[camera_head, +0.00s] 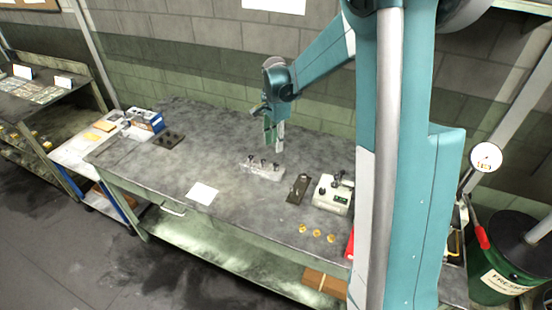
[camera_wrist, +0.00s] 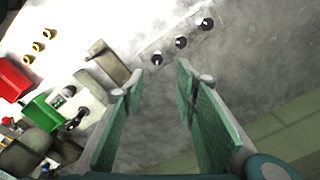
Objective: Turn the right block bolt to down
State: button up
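A pale block (camera_head: 263,173) with three dark bolts sits on the grey workbench, below and slightly left of my gripper (camera_head: 275,149). The right block bolt (camera_head: 276,166) stands at the block end nearer the white machine. In the wrist view the block (camera_wrist: 169,53) lies beyond the fingertips, and the bolt nearest the machine (camera_wrist: 157,59) appears just above the gap. My gripper (camera_wrist: 160,73) is open, with its green-padded fingers apart and nothing between them. It is above the bench, apart from the block. The bolts' exact turn is too small to tell.
A dark plate (camera_head: 298,188) and a white machine (camera_head: 333,194) stand right of the block. Several yellow rings (camera_head: 316,233) lie in front. A white sheet (camera_head: 202,193) lies front left, and a dark holed block (camera_head: 168,140) farther left. The bench between is clear.

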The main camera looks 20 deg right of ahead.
aim_at(276, 165)
jog(key=n+p, duration=0.2)
jog(key=n, duration=0.4)
jog(key=f+n+p, duration=0.1)
jog(key=n+p, duration=0.1)
jog(key=n, duration=0.4)
jog(key=f+n+p, duration=0.1)
jog(key=n+p, duration=0.1)
jog(key=n, duration=0.3)
jog(key=shift+s+n, duration=0.35)
jog(key=shift+n, duration=0.05)
jog(key=shift+f, duration=0.1)
jog(key=shift+f, duration=3.8)
jog(key=c, duration=0.9)
